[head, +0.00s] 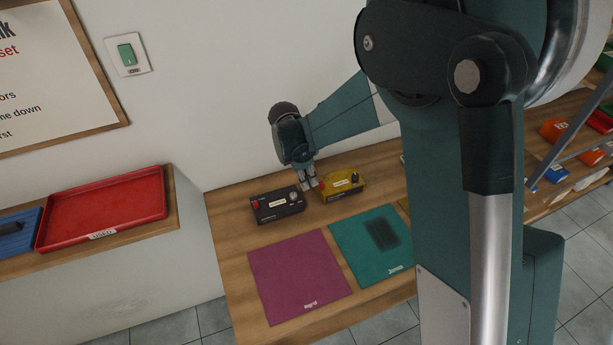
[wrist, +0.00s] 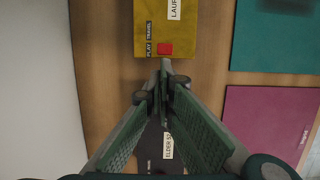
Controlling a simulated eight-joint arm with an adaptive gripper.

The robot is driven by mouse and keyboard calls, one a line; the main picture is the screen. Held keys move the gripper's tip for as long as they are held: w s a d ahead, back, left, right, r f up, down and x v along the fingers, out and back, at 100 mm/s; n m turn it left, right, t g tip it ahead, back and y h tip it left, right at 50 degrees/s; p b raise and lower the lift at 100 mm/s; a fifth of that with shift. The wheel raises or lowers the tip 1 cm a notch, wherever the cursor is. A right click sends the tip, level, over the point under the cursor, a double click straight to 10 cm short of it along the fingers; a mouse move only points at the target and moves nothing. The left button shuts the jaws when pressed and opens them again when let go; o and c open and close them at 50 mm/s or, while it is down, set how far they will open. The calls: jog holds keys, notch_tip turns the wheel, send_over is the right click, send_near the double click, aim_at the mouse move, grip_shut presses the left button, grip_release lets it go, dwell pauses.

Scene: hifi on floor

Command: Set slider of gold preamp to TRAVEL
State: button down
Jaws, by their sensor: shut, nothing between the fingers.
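The gold preamp (head: 343,190) stands on the wooden table, right of a black box. In the wrist view the gold preamp (wrist: 182,30) is at the top, partly cut off. Its red slider (wrist: 165,49) sits at its near edge, beside the word PLAY; TRAVEL is printed further up the same strip. My gripper (head: 310,186) points down between the two boxes. In the wrist view my gripper (wrist: 167,66) has its fingertips together and empty, just below the red slider in the picture. I cannot tell whether they touch it.
The black box (head: 278,204) stands close on the left of my gripper, with its own red part and knob. A magenta mat (head: 298,275) and a teal mat (head: 355,262) lie in front. A red tray (head: 105,208) is on a shelf at left.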

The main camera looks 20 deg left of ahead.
aim_at(319, 185)
jog(key=shift+w+f, duration=0.1)
jog(key=shift+f, duration=0.3)
jog(key=shift+d, duration=0.1)
jog(key=shift+w+d+f+b, duration=0.1)
jog(key=shift+w+d+b, duration=0.4)
jog(key=shift+w+d, duration=0.55)
jog(key=shift+r, duration=0.25)
jog(key=p+v, duration=0.2)
jog(key=v, duration=0.7)
jog(key=shift+r+p, duration=0.35)
jog(key=shift+a, duration=0.1)
